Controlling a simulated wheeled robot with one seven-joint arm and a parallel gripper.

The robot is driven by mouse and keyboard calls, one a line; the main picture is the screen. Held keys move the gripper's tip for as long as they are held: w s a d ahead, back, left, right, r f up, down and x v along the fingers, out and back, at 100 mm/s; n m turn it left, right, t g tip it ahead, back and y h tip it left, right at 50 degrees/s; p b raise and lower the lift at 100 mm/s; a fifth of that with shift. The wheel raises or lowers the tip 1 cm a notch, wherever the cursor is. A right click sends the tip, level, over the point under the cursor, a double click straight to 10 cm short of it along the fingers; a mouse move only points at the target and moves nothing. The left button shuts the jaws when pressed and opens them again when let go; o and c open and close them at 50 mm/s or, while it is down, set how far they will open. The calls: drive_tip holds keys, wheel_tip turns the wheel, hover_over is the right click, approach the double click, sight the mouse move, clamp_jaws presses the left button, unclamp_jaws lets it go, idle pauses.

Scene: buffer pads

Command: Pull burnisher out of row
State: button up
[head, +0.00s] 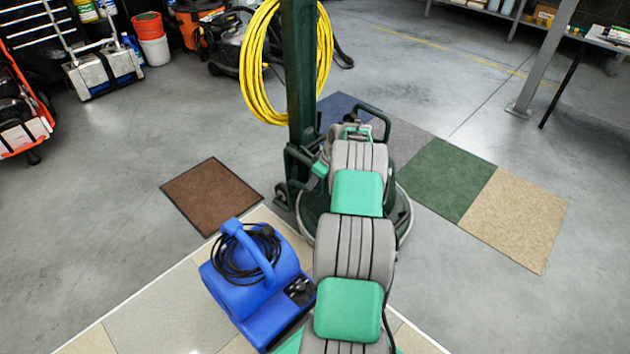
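The burnisher (302,75) is a dark green floor machine with a tall upright post, a yellow cord coiled on it and a round base with a pale rim (405,222). It stands upright on the floor, with its lower edge close to the tiled area. My grey and green arm runs up from the bottom of the view and covers much of the burnisher's base. My gripper (356,130) is at the arm's far end, over the base and close to the dark green handle loops. Its fingers are not clear, and I cannot tell whether it touches a handle.
A blue air mover (262,308) with a black cord stands close left of my arm. A brown mat (212,195) lies left of the burnisher; green (440,178) and beige (517,217) mats lie right. Open grey floor spreads both sides. A metal table leg (543,60) stands far right.

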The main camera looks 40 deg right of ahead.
drive_tip(key=shift+o, duration=0.4)
drive_tip(key=shift+w+a, duration=0.1)
drive_tip(key=p+v, duration=0.2)
drive_tip(key=v, duration=0.5)
drive_tip(key=shift+r+p, duration=0.35)
drive_tip(key=shift+p, duration=0.05)
